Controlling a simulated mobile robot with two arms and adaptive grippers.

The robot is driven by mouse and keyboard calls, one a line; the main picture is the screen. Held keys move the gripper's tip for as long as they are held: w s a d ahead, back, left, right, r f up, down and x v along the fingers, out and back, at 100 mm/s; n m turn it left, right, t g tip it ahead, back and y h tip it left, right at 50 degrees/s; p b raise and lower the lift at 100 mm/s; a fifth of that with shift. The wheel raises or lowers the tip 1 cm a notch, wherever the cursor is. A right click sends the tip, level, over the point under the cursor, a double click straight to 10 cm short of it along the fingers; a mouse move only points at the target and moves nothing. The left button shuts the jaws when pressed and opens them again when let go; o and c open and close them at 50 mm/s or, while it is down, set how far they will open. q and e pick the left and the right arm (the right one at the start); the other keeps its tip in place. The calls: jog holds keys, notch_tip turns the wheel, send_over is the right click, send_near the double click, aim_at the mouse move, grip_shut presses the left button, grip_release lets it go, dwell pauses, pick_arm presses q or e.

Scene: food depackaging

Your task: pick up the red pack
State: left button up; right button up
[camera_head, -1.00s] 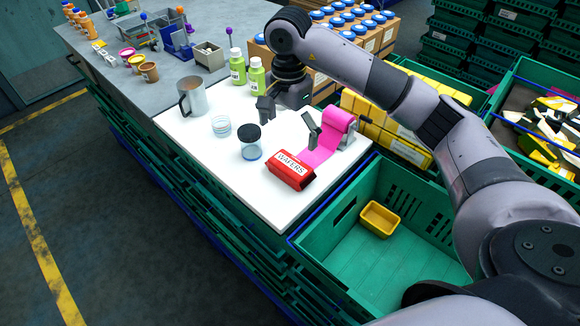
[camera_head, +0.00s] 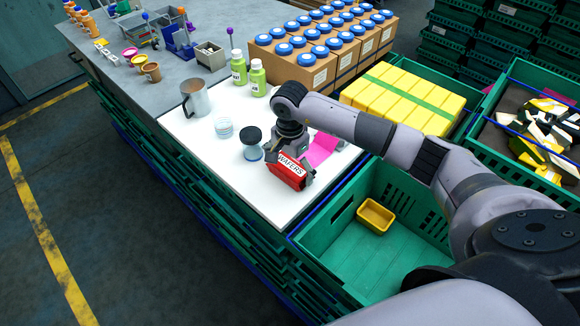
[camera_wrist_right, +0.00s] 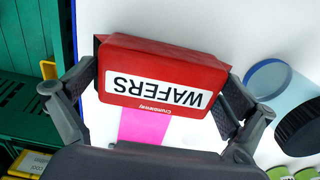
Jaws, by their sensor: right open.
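The red wafers pack (camera_head: 286,174) lies near the front right edge of the white work surface (camera_head: 240,208). My right gripper (camera_head: 291,165) is over the pack with one finger on each side of it. In the right wrist view the pack (camera_wrist_right: 160,80) sits between the spread fingers, its white label upside down. The jaws are open; I cannot tell whether either finger touches the pack. My left gripper is not in view.
A jar with a black lid (camera_head: 251,144) stands close to the left of the pack. Pink film (camera_head: 322,148) lies behind it. A green crate (camera_head: 345,245) with a small yellow tray (camera_head: 375,216) is to the right. A metal mug (camera_head: 196,100) and green bottles (camera_head: 257,78) stand farther back.

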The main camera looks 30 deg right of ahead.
jog(key=c, duration=1)
jog(key=shift+w+r, duration=0.1)
jog(key=shift+c, duration=0.2)
